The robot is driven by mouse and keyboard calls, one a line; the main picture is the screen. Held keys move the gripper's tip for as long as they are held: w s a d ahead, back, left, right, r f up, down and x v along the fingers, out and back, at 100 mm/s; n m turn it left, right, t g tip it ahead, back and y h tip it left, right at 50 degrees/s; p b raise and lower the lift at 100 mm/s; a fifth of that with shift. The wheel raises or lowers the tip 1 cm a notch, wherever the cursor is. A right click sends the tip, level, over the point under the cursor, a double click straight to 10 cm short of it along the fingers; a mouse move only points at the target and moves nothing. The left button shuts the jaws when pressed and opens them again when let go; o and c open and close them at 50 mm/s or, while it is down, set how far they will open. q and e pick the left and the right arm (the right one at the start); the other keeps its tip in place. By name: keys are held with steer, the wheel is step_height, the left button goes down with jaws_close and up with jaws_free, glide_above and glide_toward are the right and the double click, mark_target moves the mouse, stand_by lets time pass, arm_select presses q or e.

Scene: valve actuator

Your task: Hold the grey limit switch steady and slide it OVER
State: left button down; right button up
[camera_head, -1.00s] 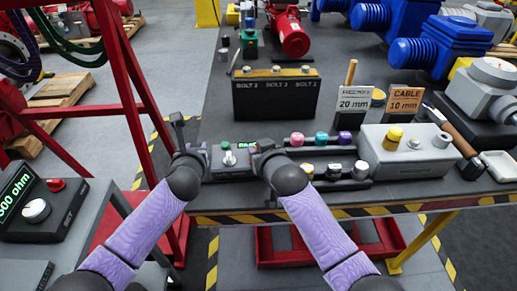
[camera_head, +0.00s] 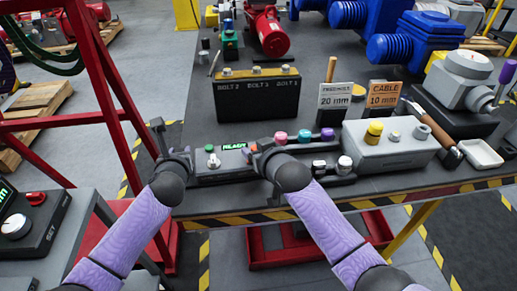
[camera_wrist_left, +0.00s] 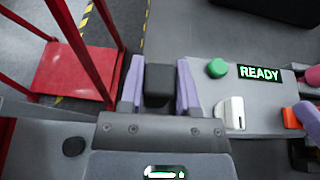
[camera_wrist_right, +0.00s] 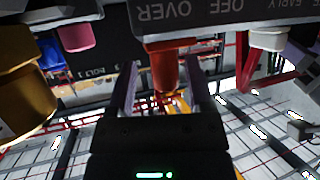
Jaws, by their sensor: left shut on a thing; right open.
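A grey box (camera_head: 212,176), apparently the limit switch, stands at the table's front edge. It has a green button (camera_wrist_left: 217,68), a white lever (camera_wrist_left: 231,112) and a lit READY display (camera_wrist_left: 260,73). My left gripper (camera_head: 168,153) is at its left end, its fingers (camera_wrist_left: 160,85) shut on a dark block (camera_wrist_left: 160,80) there. An orange-red knob (camera_wrist_right: 163,68) sits by OVER, OFF and EARLY lettering in the right wrist view. It also shows in the left wrist view (camera_wrist_left: 306,113). My right gripper (camera_wrist_right: 166,88) is open, its fingers on either side of this knob; contact cannot be told.
A row of pink, teal and purple knobs (camera_head: 304,136) and a grey box with a yellow knob (camera_head: 380,157) stand close on the right. A black bolt block (camera_head: 257,97) stands behind. A red frame (camera_head: 105,100) rises at the left.

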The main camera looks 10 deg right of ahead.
arm_select(q)
steer(key=shift+s+f, duration=0.1)
steer(key=shift+f, duration=0.25)
arm_select(e)
steer(key=v, duration=1.2)
arm_select(q)
steer(key=shift+c, duration=1.2)
jaws_free()
steer(key=shift+r, duration=0.2)
